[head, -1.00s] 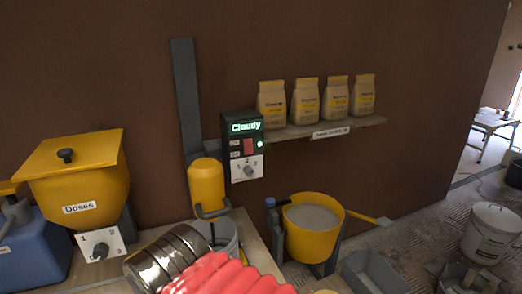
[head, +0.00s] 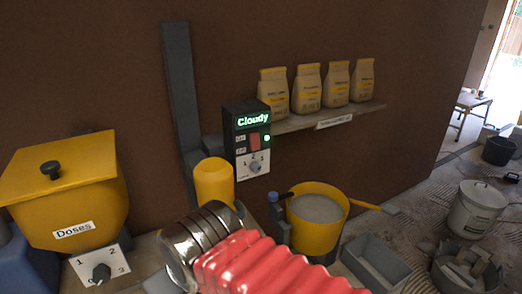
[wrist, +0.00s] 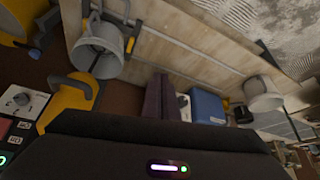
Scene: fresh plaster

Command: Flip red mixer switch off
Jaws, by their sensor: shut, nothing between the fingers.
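The red mixer switch (head: 254,142) is a red rocker on the dark control box (head: 231,125) mounted on the wall. The box's green display reads "Cloudy" and a green light glows beside the switch. In the wrist view the red switch (wrist: 5,127) sits at the left edge, partly cut off, with a lit green ring below it. My gripper (wrist: 162,80) shows there as two dark fingers, shut and empty, apart from the box. In the head view my metal and red ribbed arm is in front, below the box; the fingers cannot be made out there.
A yellow mixer head (head: 214,182) stands just below left of the box. A yellow bucket of grey mix (head: 318,236) is lower right. A shelf (head: 362,114) holds several bags. A yellow "Doses" hopper (head: 68,195) with a dial is at left.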

